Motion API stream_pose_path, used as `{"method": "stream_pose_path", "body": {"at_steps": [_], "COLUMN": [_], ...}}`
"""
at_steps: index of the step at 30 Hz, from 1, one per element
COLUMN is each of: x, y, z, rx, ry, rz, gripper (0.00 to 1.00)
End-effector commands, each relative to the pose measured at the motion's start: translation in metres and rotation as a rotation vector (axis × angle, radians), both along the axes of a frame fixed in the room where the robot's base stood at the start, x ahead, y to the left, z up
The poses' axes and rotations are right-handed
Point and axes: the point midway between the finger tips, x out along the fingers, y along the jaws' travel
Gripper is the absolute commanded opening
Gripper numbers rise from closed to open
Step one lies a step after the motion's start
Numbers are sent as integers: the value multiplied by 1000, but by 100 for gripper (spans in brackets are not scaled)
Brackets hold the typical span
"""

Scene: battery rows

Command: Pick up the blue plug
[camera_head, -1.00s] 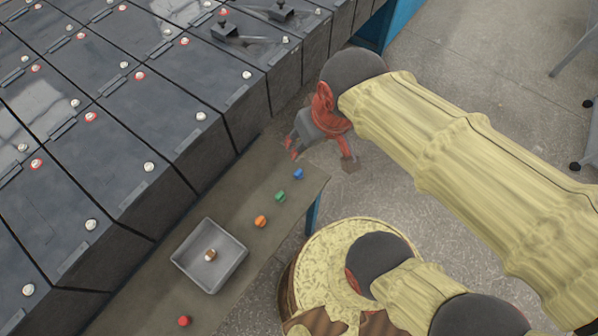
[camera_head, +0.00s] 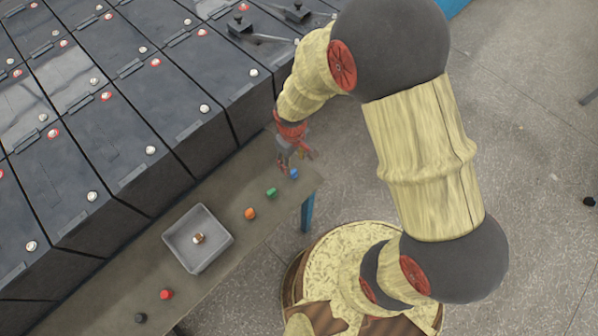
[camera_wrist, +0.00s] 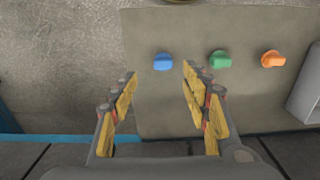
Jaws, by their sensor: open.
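The blue plug (camera_head: 294,174) sits near the right end of the narrow table, the outermost of a row of coloured plugs. In the wrist view the blue plug (camera_wrist: 163,61) lies upright on the table, beyond the fingertips and roughly between their lines. My gripper (camera_head: 293,160) hangs over the table end, just behind the blue plug in the head view. In the wrist view my gripper (camera_wrist: 160,80) has its fingers spread apart with nothing between them.
A green plug (camera_wrist: 220,59) and an orange plug (camera_wrist: 272,59) stand beside the blue one. A grey tray (camera_head: 173,252) holds a small brown-and-white plug. A red plug (camera_head: 166,294) and a black plug (camera_head: 140,318) lie beyond it. Battery rows (camera_head: 180,130) rise along the table's back.

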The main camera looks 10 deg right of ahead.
Motion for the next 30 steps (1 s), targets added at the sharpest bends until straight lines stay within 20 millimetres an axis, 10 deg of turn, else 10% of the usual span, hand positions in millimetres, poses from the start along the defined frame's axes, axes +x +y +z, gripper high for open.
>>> {"method": "stream_pose_path", "body": {"at_steps": [20,30], "x": [-5,-4], "y": [3,3], "z": [-74,-75], "rx": [-1,0], "ry": [3,2], "rz": [3,2], "gripper": [47,42]}}
